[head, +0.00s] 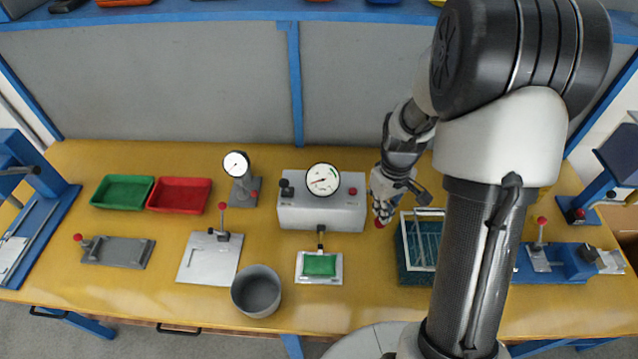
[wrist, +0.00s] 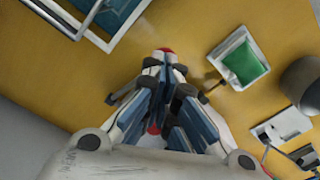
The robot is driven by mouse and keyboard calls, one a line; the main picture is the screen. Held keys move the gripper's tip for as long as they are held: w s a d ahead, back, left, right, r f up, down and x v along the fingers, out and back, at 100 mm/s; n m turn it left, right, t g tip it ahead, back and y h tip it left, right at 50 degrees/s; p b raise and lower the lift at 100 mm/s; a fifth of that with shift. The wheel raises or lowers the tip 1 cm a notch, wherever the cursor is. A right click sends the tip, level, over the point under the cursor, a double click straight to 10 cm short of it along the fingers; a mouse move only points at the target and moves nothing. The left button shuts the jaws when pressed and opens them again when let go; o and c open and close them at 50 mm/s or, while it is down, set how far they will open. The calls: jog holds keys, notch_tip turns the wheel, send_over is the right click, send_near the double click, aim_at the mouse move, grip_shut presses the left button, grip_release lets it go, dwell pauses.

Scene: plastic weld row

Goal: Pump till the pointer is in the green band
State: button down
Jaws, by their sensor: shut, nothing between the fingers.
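A pressure gauge (head: 322,180) with a white round face sits on a grey box (head: 322,214). Its pointer and coloured marks are too small to read surely. A second dial (head: 236,164) stands on a grey post to the left, with a red knob (head: 255,194) beside its base. My gripper (head: 380,214) is shut and empty, pointing down just right of the grey box. A small red knob (head: 379,223) shows at its fingertips; in the wrist view the fingers (wrist: 164,66) partly hide this knob (wrist: 165,49). I cannot tell whether they touch it.
A blue-green tray (head: 404,272) with a metal handle lies right of the gripper. A green pad (head: 319,264) on a white plate lies before the box. A grey pot (head: 256,291), lever fixtures, a green tray (head: 122,191) and a red tray (head: 179,195) stand left.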

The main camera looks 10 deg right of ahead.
jog(key=shift+s+a+f+b, duration=0.1)
jog(key=shift+s+f+b, duration=0.3)
jog(key=shift+f, duration=0.3)
jog(key=shift+s+a+f+b, duration=0.1)
jog(key=shift+s+f+b, duration=0.15)
jog(key=shift+f+b, duration=0.35)
jog(key=shift+f, duration=0.25)
notch_tip(320, 180, up, 10)
jog(key=w+p, duration=0.2)
jog(key=p, duration=0.6)
jog(key=shift+w+d+r, duration=0.15)
jog(key=shift+w+d, duration=0.25)
jog(key=shift+d, duration=0.05)
jog(key=s+a+r+m+t+b, duration=0.1)
jog(key=s+a+r, duration=0.25)
jog(key=r, duration=0.35)
jog(key=s+a+r+t, duration=0.1)
jog(key=s+a+r, duration=0.25)
jog(key=r, duration=0.35)
jog(key=s+a+r+m+t+b, duration=0.1)
jog(key=s+a+r, duration=0.1)
jog(key=s, duration=0.4)
jog(key=s+a+r+t, duration=0.1)
jog(key=s+a+r, duration=0.1)
jog(key=s, duration=0.4)
jog(key=shift+s+a+r+m+t+b, duration=0.3)
jog(key=shift+s+a+r+m+b, duration=0.1)
jog(key=shift+a, duration=0.35)
